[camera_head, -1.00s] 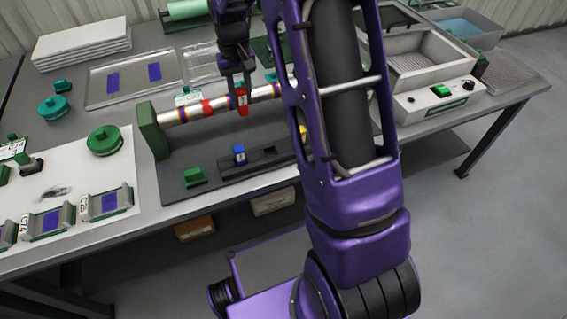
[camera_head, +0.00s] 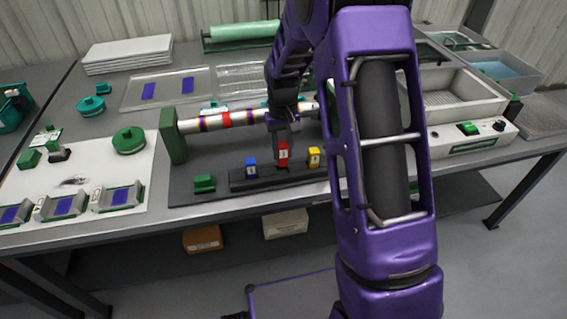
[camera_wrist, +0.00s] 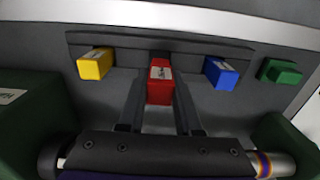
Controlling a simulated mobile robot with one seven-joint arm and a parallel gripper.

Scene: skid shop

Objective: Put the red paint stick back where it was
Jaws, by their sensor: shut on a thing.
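The red paint stick (camera_head: 283,154) is upright between my gripper's fingers at the middle of the dark rack (camera_head: 263,179). It stands between the blue stick (camera_head: 251,168) and the yellow stick (camera_head: 314,157), which are in the rack. In the wrist view the red stick (camera_wrist: 160,82) lines up with the gap between yellow (camera_wrist: 95,64) and blue (camera_wrist: 220,73). My gripper (camera_head: 284,140) is shut on it. Its lower end is hidden, so I cannot tell if it is fully seated.
A metal pipe (camera_head: 262,113) with coloured bands, one of them red, runs behind the rack on a green end support (camera_head: 172,135). A green block (camera_head: 204,183) sits left of the rack. A grey machine (camera_head: 467,139) stands at the right.

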